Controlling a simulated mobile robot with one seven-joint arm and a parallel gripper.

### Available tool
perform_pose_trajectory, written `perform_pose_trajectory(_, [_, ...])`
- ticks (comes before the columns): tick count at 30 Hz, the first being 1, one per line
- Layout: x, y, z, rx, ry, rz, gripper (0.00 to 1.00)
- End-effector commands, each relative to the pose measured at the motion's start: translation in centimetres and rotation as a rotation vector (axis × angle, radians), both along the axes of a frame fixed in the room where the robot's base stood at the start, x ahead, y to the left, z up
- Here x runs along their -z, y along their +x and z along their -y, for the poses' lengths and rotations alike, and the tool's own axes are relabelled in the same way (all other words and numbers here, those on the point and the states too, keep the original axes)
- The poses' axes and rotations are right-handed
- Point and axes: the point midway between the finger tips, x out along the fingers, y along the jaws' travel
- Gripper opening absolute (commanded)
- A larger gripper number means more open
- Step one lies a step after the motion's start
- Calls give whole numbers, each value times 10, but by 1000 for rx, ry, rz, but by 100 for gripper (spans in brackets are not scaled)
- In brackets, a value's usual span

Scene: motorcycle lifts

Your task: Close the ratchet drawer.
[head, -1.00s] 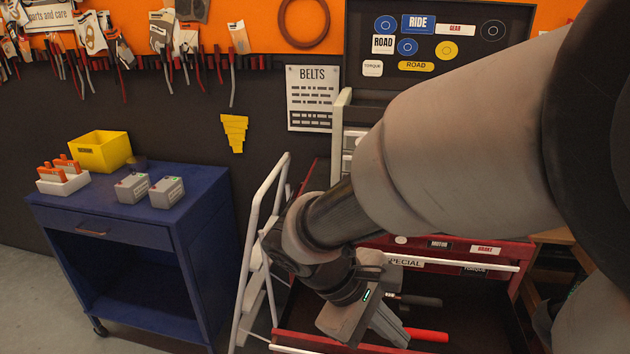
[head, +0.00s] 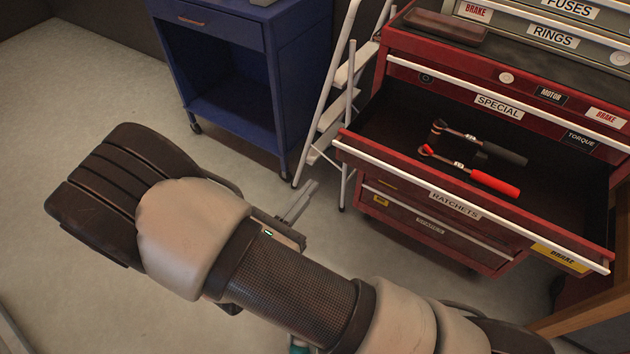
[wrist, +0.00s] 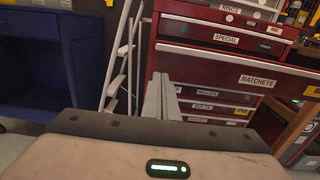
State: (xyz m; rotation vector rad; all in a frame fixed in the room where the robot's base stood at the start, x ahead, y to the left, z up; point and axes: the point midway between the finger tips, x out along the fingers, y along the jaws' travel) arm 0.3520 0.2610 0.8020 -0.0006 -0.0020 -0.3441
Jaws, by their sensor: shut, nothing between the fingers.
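The red ratchet drawer (head: 400,177), labelled RATCHETS, is pulled far out of the red tool chest in the head view. Inside lie a red-handled ratchet (head: 490,182) and a black-handled ratchet (head: 500,152). The drawer's front also shows in the wrist view (wrist: 205,66), right of centre. My gripper (head: 311,187) is shut and empty, in front of the chest and left of the drawer in the head view. Its fingers also show in the wrist view (wrist: 161,80), pointing toward the chest near the drawer's left end. They appear apart from the drawer; the exact gap is unclear.
A white stepladder (head: 333,115) stands left of the chest, close to the drawer's left end. A blue cart (head: 222,75) stands further left. Closed drawers (head: 425,228) lie under the open one. A wooden bench leg (head: 575,318) is at right. Open floor (head: 60,110) lies to the left.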

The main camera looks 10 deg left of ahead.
Motion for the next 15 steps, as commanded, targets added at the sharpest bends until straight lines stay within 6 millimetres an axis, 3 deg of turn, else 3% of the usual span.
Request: perform_pose_trajectory(15, [1, 97, 37, 7, 1, 0, 0])
